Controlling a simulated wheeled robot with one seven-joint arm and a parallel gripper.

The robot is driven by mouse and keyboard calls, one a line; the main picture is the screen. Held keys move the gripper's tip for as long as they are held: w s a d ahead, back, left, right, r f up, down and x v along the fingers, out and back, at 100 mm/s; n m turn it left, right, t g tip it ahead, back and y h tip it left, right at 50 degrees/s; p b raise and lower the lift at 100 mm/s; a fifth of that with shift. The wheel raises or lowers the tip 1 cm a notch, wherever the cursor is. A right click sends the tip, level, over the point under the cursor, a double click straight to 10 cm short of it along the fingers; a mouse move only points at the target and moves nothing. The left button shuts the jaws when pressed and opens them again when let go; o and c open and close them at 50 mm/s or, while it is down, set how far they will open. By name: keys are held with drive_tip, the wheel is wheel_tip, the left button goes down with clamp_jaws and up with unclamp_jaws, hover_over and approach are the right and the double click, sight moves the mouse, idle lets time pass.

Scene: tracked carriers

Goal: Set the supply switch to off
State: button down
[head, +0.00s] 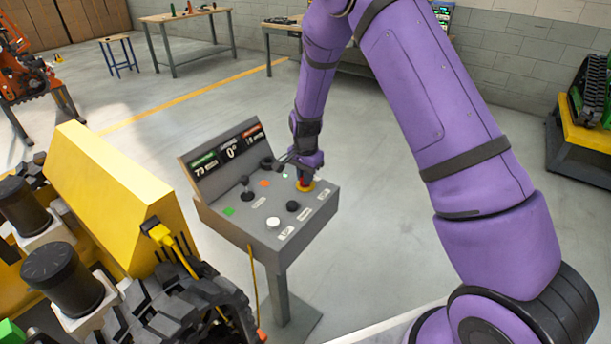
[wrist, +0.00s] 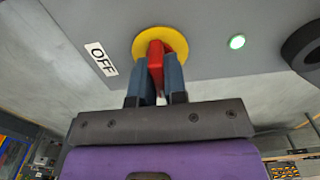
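The supply switch is a red handle on a round yellow plate, set at the back right of the grey control console's (head: 235,222) top. The red handle (wrist: 156,62) and its yellow plate (wrist: 178,40) show clearly in the wrist view; the yellow plate (head: 309,187) is partly hidden by my gripper in the head view. My gripper (head: 304,178) reaches down onto the handle. In the wrist view its two blue-grey fingers (wrist: 156,72) lie on either side of the handle and appear closed against it. A white OFF label (wrist: 101,59) is left of the plate there.
The console also carries a black joystick (head: 246,190), a white button (head: 273,222), a black knob (head: 292,206) and a display panel (head: 226,150). A lit green lamp (wrist: 237,42) is near the switch. A yellow tracked machine (head: 110,195) stands close left.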

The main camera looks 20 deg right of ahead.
drive_tip(key=shift+n, duration=0.4)
drive_tip(key=n, duration=0.3)
drive_tip(key=shift+n, duration=0.3)
drive_tip(key=n, duration=0.4)
drive_tip(key=shift+n, duration=0.3)
drive_tip(key=n, duration=0.8)
drive_tip(key=shift+n, duration=0.3)
drive_tip(key=c, duration=1.2)
unclamp_jaws()
drive_tip(key=shift+o, duration=0.2)
